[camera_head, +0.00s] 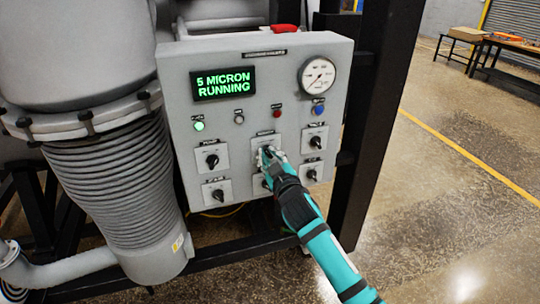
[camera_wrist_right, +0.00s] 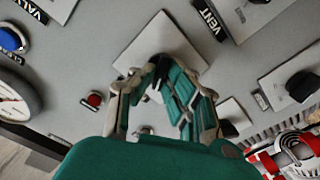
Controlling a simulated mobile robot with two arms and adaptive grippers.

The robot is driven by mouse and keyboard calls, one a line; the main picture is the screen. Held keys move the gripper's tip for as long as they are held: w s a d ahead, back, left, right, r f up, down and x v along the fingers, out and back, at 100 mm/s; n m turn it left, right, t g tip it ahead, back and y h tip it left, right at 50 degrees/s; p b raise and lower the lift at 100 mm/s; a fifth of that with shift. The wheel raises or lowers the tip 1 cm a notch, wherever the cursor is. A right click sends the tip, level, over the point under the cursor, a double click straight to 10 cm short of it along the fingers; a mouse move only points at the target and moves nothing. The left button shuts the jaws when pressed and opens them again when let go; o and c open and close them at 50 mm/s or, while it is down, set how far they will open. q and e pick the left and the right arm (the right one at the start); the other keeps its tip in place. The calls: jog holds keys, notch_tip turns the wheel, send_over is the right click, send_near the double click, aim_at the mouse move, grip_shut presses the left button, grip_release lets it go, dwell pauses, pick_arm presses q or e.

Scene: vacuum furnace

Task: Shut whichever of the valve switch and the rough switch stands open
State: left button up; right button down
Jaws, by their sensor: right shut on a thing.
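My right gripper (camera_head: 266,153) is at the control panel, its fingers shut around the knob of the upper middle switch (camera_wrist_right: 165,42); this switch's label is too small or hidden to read. In the right wrist view my right gripper (camera_wrist_right: 158,72) covers most of that knob, so its angle is hidden. The valve switch (camera_head: 315,139), upper right on the panel, shows a black knob; its plate is cut off in the wrist view, beside a VALV label (camera_wrist_right: 26,9). I cannot tell which switch is labelled rough. My left gripper is not in view.
The panel (camera_head: 175,90) has a display (camera_head: 223,83) reading 5 MICRON RUNNING, a gauge (camera_head: 318,75) and a lit green lamp (camera_head: 199,126). The vent switch (camera_wrist_right: 240,12) is close to my fingers. A black post (camera_head: 375,120) stands right of the panel; open floor lies beyond.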

dwell(0.5)
jog(key=c, duration=1.4)
grip_release()
jog(key=v, duration=1.2)
